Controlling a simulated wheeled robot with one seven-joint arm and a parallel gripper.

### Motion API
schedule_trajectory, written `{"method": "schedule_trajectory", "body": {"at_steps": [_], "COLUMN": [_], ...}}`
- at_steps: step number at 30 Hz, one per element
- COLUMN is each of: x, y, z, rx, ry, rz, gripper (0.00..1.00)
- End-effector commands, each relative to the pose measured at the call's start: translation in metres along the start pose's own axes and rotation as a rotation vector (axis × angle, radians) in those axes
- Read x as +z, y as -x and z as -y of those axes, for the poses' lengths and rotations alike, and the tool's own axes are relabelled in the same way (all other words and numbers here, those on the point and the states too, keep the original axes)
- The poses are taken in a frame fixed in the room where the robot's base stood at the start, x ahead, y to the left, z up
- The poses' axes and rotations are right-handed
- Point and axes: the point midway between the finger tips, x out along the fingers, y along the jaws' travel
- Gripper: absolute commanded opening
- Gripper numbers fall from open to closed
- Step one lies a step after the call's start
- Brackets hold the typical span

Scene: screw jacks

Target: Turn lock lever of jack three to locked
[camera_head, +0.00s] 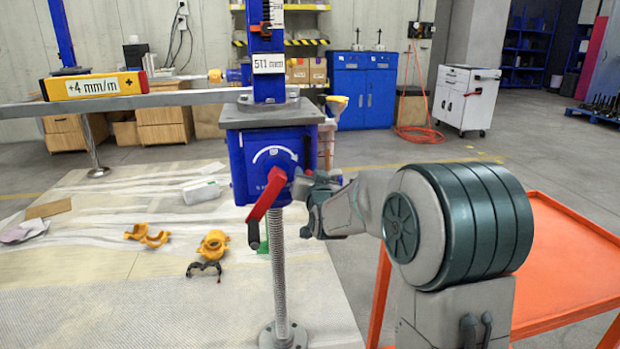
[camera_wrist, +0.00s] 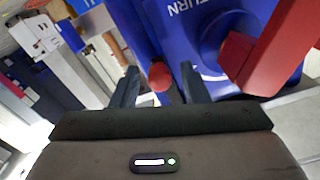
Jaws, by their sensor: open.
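A blue jack (camera_head: 238,165) stands in the middle of the head view on a threaded spindle (camera_head: 278,270). A red crank arm (camera_head: 266,196) with a dark handle hangs tilted down-left on its front, and it fills the upper right of the wrist view (camera_wrist: 280,45). A small red round end (camera_wrist: 160,76), possibly the lock lever's knob, shows between my fingers in the wrist view. My gripper (camera_wrist: 160,68) is open, one finger on either side of this end; I cannot tell whether they touch it. In the head view my gripper (camera_head: 303,188) is at the jack's right front.
A grey beam (camera_head: 190,98) with a yellow level (camera_head: 95,86) reaches left from the jack. Yellow clamps (camera_head: 214,243) and a black part (camera_head: 203,269) lie on the floor sheeting. An orange cart (camera_head: 560,260) stands behind my arm at the right.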

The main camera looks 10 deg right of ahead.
Motion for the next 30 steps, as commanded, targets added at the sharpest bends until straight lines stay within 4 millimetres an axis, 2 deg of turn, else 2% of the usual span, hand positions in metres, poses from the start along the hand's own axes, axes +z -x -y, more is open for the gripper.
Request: {"method": "schedule_trajectory", "body": {"at_steps": [5, 8, 9, 10, 22, 30], "x": [0.000, 0.000, 0.000, 0.000, 0.001, -0.005], "y": [0.000, 0.000, 0.000, 0.000, 0.000, 0.000], "z": [0.000, 0.000, 0.000, 0.000, -0.004, -0.018], "rx": [0.000, 0.000, 0.000, 0.000, 0.000, -0.001], "ry": [0.000, 0.000, 0.000, 0.000, 0.050, 0.227], "rz": [0.001, 0.001, 0.001, 0.001, 0.000, -0.002], "gripper": [0.41, 0.16, 0.05, 0.00, 0.00, 0.00]}}
